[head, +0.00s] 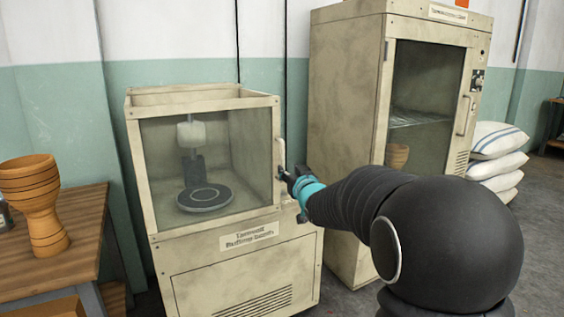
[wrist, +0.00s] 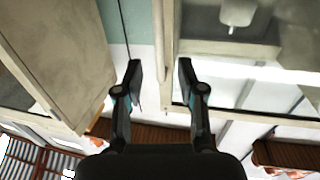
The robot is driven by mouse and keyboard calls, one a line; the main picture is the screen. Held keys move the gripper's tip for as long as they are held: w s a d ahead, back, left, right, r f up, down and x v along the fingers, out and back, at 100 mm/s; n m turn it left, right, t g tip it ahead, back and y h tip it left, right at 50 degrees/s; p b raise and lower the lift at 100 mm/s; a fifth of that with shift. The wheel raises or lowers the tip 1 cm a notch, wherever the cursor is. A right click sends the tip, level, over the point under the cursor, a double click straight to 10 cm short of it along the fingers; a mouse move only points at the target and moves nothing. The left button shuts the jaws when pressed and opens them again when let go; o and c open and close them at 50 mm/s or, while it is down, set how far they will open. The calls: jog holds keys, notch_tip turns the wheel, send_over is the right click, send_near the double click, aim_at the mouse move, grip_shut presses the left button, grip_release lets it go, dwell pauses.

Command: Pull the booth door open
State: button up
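The cream booth has a large glazed door (head: 205,160) on its front, and the door looks shut. A pale vertical handle (head: 281,160) is on the door's right edge. My gripper (head: 287,178) is at the handle's lower part; the head view does not settle whether it touches. In the wrist view my gripper (wrist: 160,70) has its two fingers wide apart, with the booth's cream edge (wrist: 167,45) and wall behind the gap. Inside the booth are a round dark turntable (head: 204,197) and a pale block (head: 192,134).
A tall cream cabinet (head: 345,95) with a glass door stands close on the booth's right. A wooden table (head: 75,235) with a wooden goblet drum (head: 38,200) is at the left. White sacks (head: 497,155) are stacked at the right. Grey floor shows at the right.

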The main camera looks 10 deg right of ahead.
aim_at(283, 163)
jog(key=w, duration=0.5)
jog(key=w+a+p, duration=0.1)
jog(key=w, duration=0.2)
grip_shut()
